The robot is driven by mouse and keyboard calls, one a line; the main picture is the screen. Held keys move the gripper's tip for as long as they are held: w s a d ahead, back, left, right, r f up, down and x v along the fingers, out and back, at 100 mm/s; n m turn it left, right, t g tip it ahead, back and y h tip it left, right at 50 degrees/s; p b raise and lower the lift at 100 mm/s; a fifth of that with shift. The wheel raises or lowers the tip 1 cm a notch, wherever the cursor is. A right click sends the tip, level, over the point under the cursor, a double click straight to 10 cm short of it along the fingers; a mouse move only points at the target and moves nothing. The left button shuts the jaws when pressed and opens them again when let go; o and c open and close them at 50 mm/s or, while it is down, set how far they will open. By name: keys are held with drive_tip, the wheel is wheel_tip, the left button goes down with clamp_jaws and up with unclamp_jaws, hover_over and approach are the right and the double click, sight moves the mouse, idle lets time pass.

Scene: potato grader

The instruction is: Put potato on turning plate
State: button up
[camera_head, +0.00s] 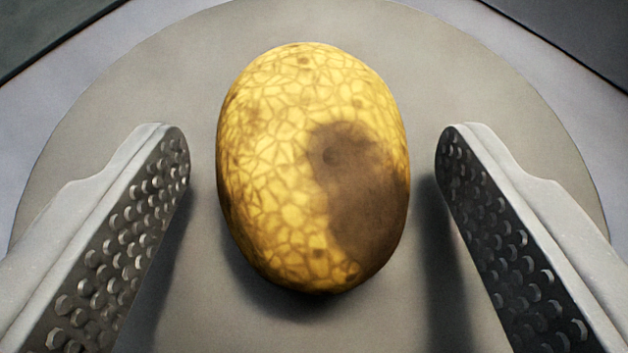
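A yellow potato (270,170) with a net-like skin pattern and a large dark brown patch on its right side lies on the round grey turning plate (180,70). My gripper (313,150) is open, with one studded finger to the left of the potato and one to the right. A visible gap separates each finger from the potato, and neither touches it. The near part of the plate is partly hidden by my fingers.
A lighter grey surface (75,75) surrounds the plate. Dark areas show in the top left corner (40,25) and the top right corner (585,25). The plate around the potato is otherwise bare.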

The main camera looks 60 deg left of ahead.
drive_tip(key=shift+r, duration=0.15)
drive_tip(key=p+v, duration=0.1)
drive_tip(key=v, duration=1.1)
idle(0.3)
